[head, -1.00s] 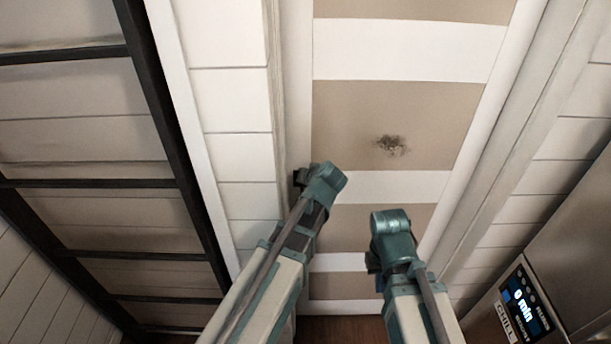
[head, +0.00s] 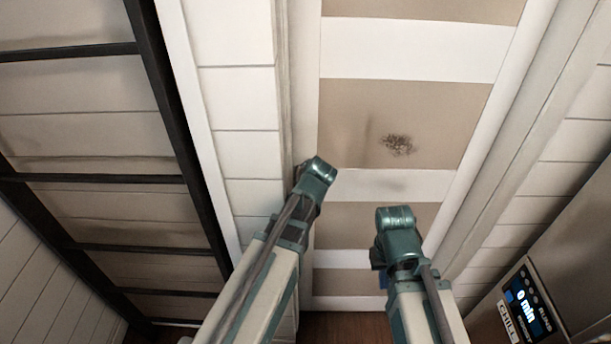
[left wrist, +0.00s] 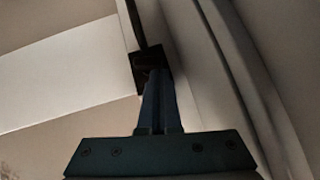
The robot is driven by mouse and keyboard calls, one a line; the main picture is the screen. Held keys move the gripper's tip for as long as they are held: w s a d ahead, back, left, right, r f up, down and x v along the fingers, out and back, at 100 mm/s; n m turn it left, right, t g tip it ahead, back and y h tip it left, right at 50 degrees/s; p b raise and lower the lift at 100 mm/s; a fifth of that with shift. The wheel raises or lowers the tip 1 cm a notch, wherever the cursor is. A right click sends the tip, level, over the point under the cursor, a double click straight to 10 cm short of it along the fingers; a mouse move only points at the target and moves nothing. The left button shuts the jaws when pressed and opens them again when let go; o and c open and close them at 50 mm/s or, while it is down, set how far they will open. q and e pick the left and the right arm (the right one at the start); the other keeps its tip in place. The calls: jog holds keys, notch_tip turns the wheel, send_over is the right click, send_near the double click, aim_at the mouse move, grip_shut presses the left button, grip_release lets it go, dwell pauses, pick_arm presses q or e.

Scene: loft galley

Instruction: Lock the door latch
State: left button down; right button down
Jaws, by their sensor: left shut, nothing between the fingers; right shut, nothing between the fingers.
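The door (head: 400,110), tan with white bands, stands ahead of me. In the head view, my left wrist covers the latch area at the door's left edge. My right gripper (head: 379,257) is before the lower door, largely hidden behind my right wrist; its fingers are not clear.
A white frame (head: 303,80) and plank wall (head: 235,95) flank the door on the left, with a dark-barred panel (head: 110,180) beyond. An appliance with a lit display (head: 527,302) stands at lower right. A dark smudge (head: 397,145) marks the door.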

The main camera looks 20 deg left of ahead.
pick_arm(q)
jog(key=shift+r+p, duration=0.65)
jog(key=shift+r, duration=0.1)
jog(key=shift+r+p, duration=0.5)
jog(key=w+r+p+v, duration=0.1)
jog(key=p+v, duration=0.8)
jog(key=v, duration=0.3)
jog(key=shift+w+d+r+p, duration=0.15)
jog(key=shift+w+d+p, duration=0.15)
jog(key=shift+w+d, duration=0.05)
